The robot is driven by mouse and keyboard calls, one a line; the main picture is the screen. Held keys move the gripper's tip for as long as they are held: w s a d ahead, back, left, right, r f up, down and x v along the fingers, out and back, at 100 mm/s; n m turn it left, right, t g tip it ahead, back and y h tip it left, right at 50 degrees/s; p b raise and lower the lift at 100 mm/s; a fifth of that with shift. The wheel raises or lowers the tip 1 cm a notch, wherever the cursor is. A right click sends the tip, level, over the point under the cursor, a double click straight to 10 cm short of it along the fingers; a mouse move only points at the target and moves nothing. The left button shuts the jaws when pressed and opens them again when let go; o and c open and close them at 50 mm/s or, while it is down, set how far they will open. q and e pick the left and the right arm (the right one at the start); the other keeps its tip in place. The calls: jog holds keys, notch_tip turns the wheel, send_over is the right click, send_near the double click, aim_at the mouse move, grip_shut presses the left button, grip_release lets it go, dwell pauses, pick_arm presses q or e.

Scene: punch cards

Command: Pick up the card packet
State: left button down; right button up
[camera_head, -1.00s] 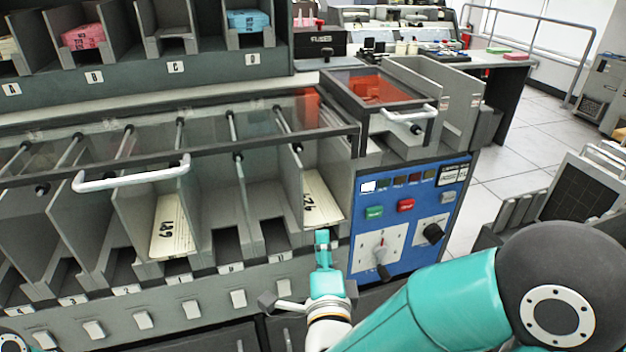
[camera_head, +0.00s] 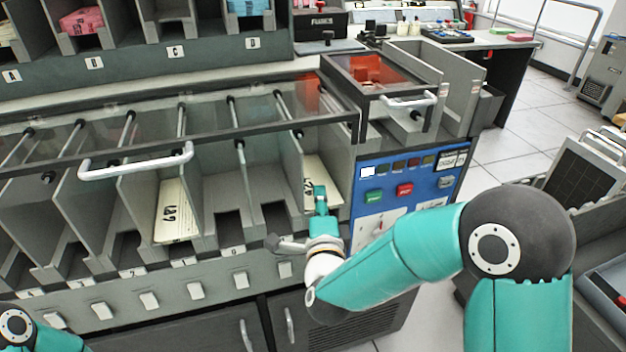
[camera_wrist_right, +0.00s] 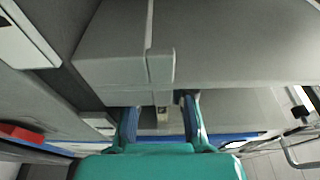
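A cream card packet with dark marks (camera_head: 312,172) leans in the rightmost pocket of the sorter, beside the blue control panel. Another cream packet (camera_head: 176,212) lies in a pocket further left. My right gripper (camera_head: 320,192) is at the front of the rightmost pocket and hides the lower part of its packet. In the right wrist view its two fingers (camera_wrist_right: 160,118) are apart, with grey pocket parts ahead; I see no packet held between them. A pale flat thing (camera_wrist_right: 28,42) shows at the upper left there. My left gripper is out of view.
Grey dividers flank the pockets, and a glass cover with a white handle (camera_head: 136,162) spans above them. The blue control panel (camera_head: 400,190) is right of the gripper. Pink (camera_head: 82,20) and blue (camera_head: 248,6) packets sit on the upper shelf.

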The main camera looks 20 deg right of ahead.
jog(key=shift+c, duration=0.3)
grip_shut()
